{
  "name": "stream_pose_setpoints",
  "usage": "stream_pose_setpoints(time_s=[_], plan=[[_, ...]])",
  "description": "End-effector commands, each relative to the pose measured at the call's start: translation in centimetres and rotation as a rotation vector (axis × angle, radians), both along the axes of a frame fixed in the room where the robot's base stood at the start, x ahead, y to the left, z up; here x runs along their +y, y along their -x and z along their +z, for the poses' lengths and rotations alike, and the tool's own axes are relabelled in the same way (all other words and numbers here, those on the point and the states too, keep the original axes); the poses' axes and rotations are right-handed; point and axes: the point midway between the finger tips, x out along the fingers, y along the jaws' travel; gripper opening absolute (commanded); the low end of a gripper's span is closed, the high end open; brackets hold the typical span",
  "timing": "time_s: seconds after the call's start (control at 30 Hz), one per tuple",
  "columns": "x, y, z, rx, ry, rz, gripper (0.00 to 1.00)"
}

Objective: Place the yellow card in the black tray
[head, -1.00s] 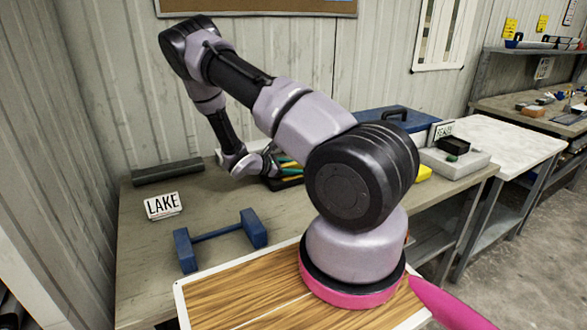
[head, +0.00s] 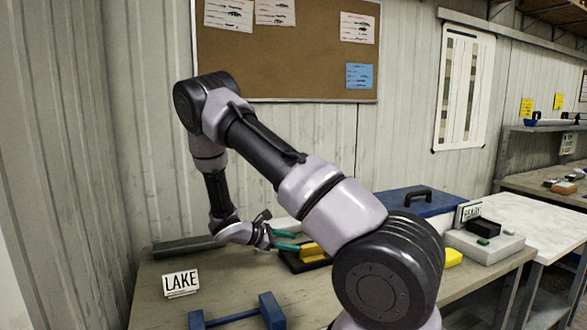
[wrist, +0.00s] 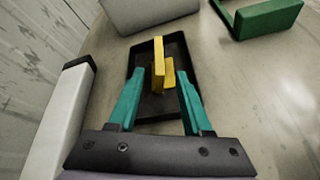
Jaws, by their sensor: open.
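The yellow card (wrist: 159,64) stands on edge in the black tray (wrist: 144,52), with a second yellow piece low against its right side. In the head view, yellow (head: 314,252) shows over the dark tray (head: 291,262), partly behind my arm. My gripper (wrist: 160,84) is open. Its two teal fingers are apart, one on each side of the tray's near part. The yellow card lies beyond and between the fingertips, with visible gaps at both sides. In the head view my gripper (head: 287,240) is just left of the yellow.
A LAKE sign (head: 181,283) and a blue dumbbell-shaped piece (head: 238,314) are in front on the table. A dark bar (head: 188,246) lies at the back left. A blue case (head: 410,203) and a light grey box (head: 484,246) are to the right. A green piece (wrist: 268,18) lies beyond the tray.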

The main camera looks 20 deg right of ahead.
Motion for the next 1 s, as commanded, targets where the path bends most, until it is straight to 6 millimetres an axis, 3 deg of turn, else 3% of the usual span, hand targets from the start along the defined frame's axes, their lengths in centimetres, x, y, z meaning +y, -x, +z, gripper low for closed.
stream_pose_setpoints(time_s=[0.5, 1.0], plan=[[2.2, 9.0, 17.4, -0.494, -0.633, -0.63, 0.49], [7.2, 20.0, 31.8, -0.952, -1.261, -1.058, 0.49]])
